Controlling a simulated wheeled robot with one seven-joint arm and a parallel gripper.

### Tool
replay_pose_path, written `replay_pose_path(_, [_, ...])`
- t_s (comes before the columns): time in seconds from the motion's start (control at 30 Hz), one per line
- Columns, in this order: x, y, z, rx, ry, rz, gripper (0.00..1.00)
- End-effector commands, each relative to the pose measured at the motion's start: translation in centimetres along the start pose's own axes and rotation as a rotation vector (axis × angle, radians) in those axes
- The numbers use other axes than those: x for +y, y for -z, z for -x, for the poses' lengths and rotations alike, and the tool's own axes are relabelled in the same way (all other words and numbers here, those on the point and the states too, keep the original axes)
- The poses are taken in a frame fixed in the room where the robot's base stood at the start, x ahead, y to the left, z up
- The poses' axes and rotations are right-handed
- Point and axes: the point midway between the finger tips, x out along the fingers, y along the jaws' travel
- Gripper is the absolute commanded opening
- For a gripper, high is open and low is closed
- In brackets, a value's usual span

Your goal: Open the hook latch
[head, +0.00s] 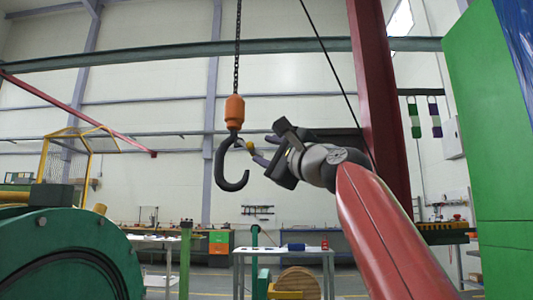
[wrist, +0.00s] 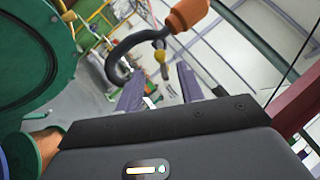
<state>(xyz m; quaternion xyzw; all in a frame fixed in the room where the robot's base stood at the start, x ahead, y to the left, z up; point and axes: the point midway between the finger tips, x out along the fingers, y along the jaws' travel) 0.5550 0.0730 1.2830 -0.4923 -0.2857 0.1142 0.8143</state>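A large dark crane hook (head: 231,180) hangs open side right below an orange block (head: 235,110) on a chain. A small latch with a yellow part (head: 250,146) shows at the right of the hook's throat, by my fingertips. In the wrist view the hook (wrist: 120,52) curves at upper left. The yellow part of the latch (wrist: 160,56) appears beyond the gap between my fingers. My gripper (head: 260,151) reaches in from the right. Its two fingers (wrist: 160,88) are spread apart with nothing clearly held. Whether a finger touches the latch cannot be told.
A green round machine (head: 65,255) fills the lower left. A red column (head: 380,100) and a green panel (head: 493,120) stand on the right. A table (head: 285,250) stands low behind. The air left of the hook is free.

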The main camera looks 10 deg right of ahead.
Motion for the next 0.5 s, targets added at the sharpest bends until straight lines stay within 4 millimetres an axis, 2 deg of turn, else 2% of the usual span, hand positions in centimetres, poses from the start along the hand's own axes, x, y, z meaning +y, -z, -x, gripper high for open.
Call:
replay_pose_path(0.17, [1.1,-0.7,-0.2,-0.020,0.080,-0.071,0.38])
replay_pose_path(0.33, [2.9,-1.8,-0.2,-0.041,0.279,-0.261,0.38])
replay_pose_path(0.5, [4.6,-1.9,0.6,-0.026,0.451,-0.446,0.38])
